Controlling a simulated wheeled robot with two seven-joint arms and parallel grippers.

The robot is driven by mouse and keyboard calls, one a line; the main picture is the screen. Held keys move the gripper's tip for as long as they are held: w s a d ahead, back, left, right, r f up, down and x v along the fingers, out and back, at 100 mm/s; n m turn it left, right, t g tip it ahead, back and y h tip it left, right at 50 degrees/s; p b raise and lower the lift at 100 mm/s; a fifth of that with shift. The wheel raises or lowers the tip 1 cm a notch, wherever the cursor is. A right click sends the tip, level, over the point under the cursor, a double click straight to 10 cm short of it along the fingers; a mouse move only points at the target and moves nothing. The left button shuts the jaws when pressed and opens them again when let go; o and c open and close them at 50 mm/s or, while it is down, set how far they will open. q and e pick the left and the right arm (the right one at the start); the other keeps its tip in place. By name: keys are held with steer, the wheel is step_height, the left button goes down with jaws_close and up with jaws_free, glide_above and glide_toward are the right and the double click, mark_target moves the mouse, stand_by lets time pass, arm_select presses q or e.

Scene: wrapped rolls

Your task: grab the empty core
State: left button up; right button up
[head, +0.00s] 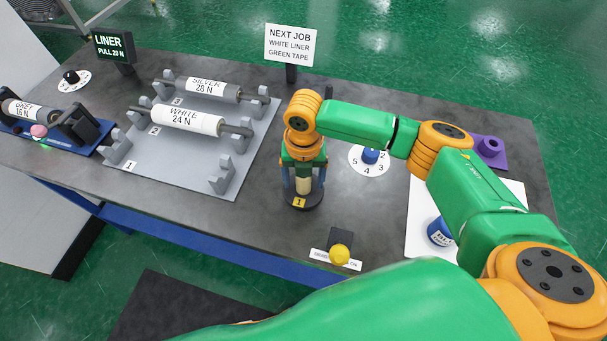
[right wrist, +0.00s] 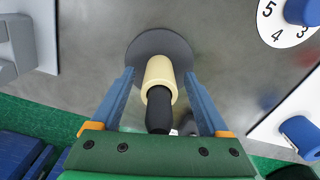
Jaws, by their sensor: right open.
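The empty core (head: 303,186) is a cream tube standing upright on a round black stand with a yellow label 1. In the right wrist view the core (right wrist: 160,76) sits around a dark post above the dark round base (right wrist: 148,45). My right gripper (head: 303,178) is above the stand, pointing down. It is open, with one blue finger on each side of the core. In the right wrist view gaps show between the core and both fingers of the gripper (right wrist: 158,80). My left gripper is not in view.
A grey rack (head: 190,176) holds the white roll (head: 187,118) and silver roll (head: 213,89) to the left. A blue-knobbed dial (head: 370,156) and a blue roll (head: 439,233) are right of the stand. A yellow button (head: 340,254) is at the front edge; a sign (head: 290,45) stands behind.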

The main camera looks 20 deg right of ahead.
steer(key=shift+w+f, duration=0.15)
steer(key=shift+f, duration=0.4)
steer(key=shift+r, duration=0.1)
steer(key=c, duration=0.6)
jaws_close()
